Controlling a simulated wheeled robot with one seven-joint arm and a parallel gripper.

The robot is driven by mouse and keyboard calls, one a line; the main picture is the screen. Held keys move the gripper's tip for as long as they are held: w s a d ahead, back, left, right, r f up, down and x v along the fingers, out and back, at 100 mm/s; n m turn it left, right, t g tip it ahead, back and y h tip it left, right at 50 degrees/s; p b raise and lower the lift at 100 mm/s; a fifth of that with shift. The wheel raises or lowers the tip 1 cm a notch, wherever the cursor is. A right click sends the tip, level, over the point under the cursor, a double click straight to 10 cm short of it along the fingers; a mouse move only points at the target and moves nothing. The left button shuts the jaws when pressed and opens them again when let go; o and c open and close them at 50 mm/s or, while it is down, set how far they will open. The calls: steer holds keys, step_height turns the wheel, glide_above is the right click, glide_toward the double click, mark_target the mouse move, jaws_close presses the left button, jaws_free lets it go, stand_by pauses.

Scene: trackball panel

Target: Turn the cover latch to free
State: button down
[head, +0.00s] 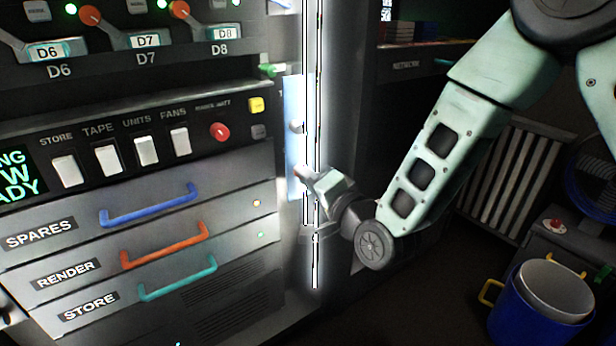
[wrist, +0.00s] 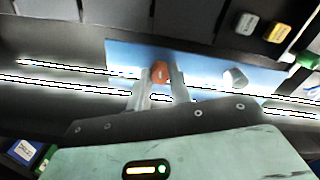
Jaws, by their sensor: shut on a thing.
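A pale blue panel (head: 292,95) stands upright beside the cabinet's right edge; it also shows in the wrist view (wrist: 205,62). An orange-red knob (wrist: 160,70), apparently the cover latch, sits on this panel between my fingertips. A whitish knob (wrist: 236,78) is on the same panel, to the right of my fingers in the wrist view. My gripper (wrist: 161,76) is shut on the orange-red knob; in the head view my gripper (head: 303,178) reaches the panel's lower part from the right. The fingers partly hide the knob, and its turn angle cannot be read.
Bright glowing vertical strips (head: 315,262) run close to my gripper. A green part (head: 272,70) sticks out near the panel's top. Drawers with blue (head: 150,208), orange and teal handles are on the left. A blue bucket (head: 540,308) stands on the floor at right.

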steer(key=shift+m, duration=0.7)
steer(key=c, duration=1.3)
jaws_free()
steer(key=shift+s, duration=0.1)
